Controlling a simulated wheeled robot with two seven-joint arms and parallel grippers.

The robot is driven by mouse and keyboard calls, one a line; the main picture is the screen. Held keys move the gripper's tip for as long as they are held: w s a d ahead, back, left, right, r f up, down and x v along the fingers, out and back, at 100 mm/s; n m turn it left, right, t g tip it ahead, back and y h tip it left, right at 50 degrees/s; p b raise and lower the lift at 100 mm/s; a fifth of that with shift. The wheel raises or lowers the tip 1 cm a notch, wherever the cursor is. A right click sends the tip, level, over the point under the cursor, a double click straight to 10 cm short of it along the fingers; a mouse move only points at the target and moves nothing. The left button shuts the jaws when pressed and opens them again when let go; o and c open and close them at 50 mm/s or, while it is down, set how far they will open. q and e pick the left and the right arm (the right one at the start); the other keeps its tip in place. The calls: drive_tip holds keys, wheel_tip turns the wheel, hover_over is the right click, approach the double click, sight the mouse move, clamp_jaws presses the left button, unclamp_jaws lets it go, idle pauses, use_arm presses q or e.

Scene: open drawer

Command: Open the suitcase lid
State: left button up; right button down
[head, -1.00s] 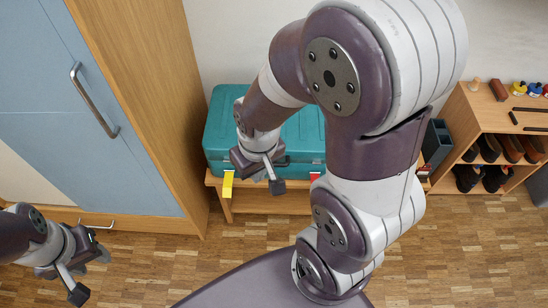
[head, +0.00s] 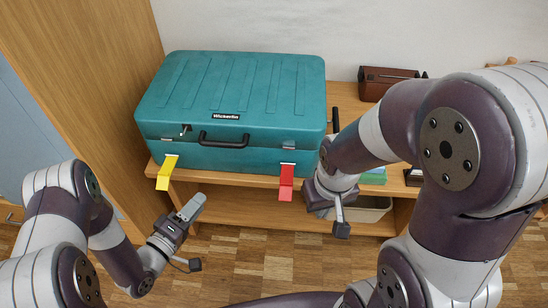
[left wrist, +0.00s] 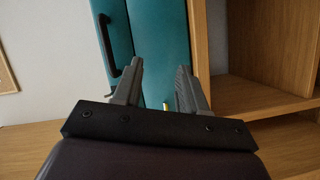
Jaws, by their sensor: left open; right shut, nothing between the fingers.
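The teal suitcase (head: 235,92) lies flat on a wooden bench with its lid shut. A black handle (head: 223,139) is on its front. A yellow tab (head: 167,172) hangs at the front left and a red tab (head: 286,182) at the front right. My left gripper (head: 191,207) is open and empty, in front of and below the yellow tab. In the left wrist view, its open fingers (left wrist: 160,76) point toward the suitcase (left wrist: 155,30), and the handle (left wrist: 105,42) shows at left. My right gripper (head: 338,212) is shut and empty, right of the red tab.
The wooden bench (head: 220,205) has an open shelf below, with a light bin (head: 368,210). A brown box (head: 387,82) stands behind at the right. A tall wooden cabinet (head: 85,85) stands close on the left. The floor in front is clear.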

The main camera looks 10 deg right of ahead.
use_arm(q)
wheel_tip(320, 180, up, 6)
drive_tip(key=n+t+h, duration=0.2)
drive_tip(key=b+x, duration=0.3)
drive_tip(key=x, duration=0.9)
drive_tip(key=shift+w+r+n, duration=0.3)
drive_tip(key=shift+w+r, duration=0.1)
drive_tip(key=shift+d, duration=0.1)
drive_tip(key=shift+c, duration=0.3)
clamp_jaws()
drive_tip(key=shift+r, duration=0.1)
